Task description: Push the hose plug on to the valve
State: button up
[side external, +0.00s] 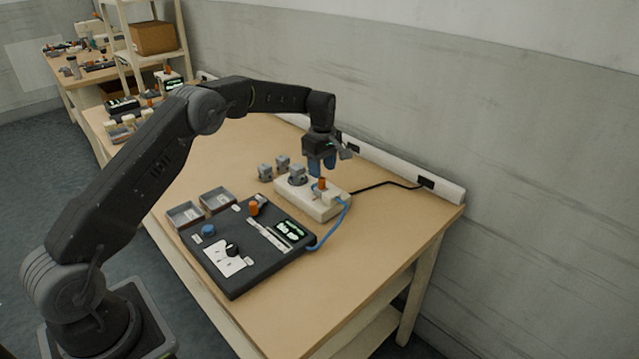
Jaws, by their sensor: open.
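My gripper (322,168) has blue fingers that point down, above the cream block (322,208). It is open. An orange-topped piece (322,184) stands on the block just below the fingers; I cannot tell whether they touch it. A blue hose (333,229) curves from the dark panel (225,275) to the right end of the block. The hose plug and the valve are too small to tell apart for certain.
Two grey cube-like pieces (265,172) (283,161) stand behind the block on the table. The panel carries an orange piece (254,206), a blue knob (208,230) and a black knob (232,249). Two grey trays (185,216) (217,200) lie beside it. A black cable (385,184) runs to the wall.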

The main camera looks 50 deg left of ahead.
aim_at(321, 180)
jog(key=shift+f, duration=0.15)
jog(key=shift+f, duration=2.25)
jog(key=c, duration=0.7)
jog(key=shift+o, duration=0.2)
jog(key=shift+a, duration=2.4)
